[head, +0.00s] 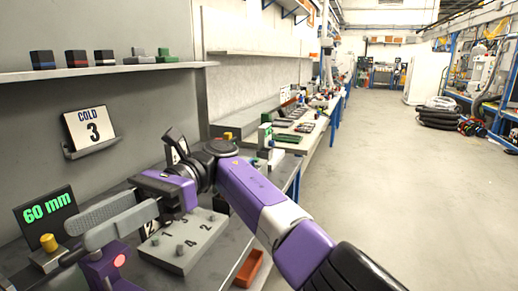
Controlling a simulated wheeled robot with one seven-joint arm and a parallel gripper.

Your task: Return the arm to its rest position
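My purple and black arm (262,203) reaches from the lower right over the bench toward the left. The arm hides part of the bench.
A "60 mm" display (47,212) and a yellow knob (48,242) stand at left. A "COLD 3" sign (90,128) is on the wall under a shelf (100,71) with several blocks. An orange bin (249,268) is low at the bench's edge.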

